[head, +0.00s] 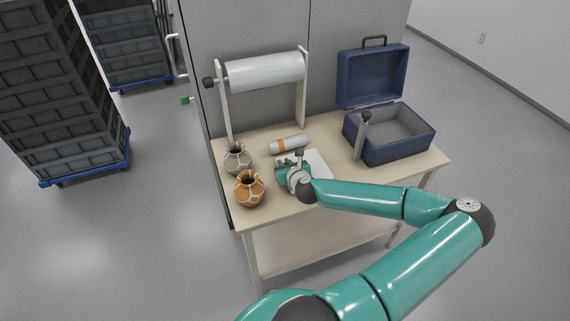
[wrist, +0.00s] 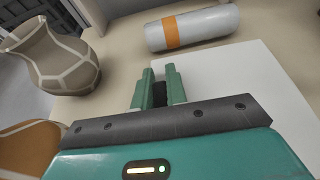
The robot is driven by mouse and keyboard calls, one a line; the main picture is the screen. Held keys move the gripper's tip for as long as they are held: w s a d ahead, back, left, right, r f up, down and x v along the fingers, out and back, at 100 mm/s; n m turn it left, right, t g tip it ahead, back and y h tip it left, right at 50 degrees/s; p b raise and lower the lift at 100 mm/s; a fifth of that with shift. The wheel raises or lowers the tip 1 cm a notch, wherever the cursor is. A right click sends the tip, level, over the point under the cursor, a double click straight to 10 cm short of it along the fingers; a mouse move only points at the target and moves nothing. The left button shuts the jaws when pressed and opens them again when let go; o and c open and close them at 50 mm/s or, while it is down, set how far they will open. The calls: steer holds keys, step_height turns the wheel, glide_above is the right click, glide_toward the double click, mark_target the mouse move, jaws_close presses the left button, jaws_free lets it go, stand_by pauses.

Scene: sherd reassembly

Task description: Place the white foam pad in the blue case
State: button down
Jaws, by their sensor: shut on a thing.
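The white foam pad (head: 319,164) lies flat on the table, right of the vases; in the wrist view its sheet (wrist: 235,80) spreads to the right of the fingers. My gripper (head: 286,172) is low at the pad's left edge. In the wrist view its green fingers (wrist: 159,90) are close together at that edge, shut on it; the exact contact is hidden. The blue case (head: 402,152) stands open at the table's right end, its lid (head: 371,76) raised. Its visible grey interior looks empty.
A grey vase (head: 237,158) and an orange vase (head: 250,189) stand left of my gripper. A white bottle with an orange band (head: 287,144) lies behind the pad. A grey post with a dark knob (head: 362,138) stands at the case's left front. A roll on a stand (head: 265,72) is behind.

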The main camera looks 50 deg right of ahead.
steer(key=shift+f, duration=0.15)
steer(key=c, duration=1.4)
jaws_free()
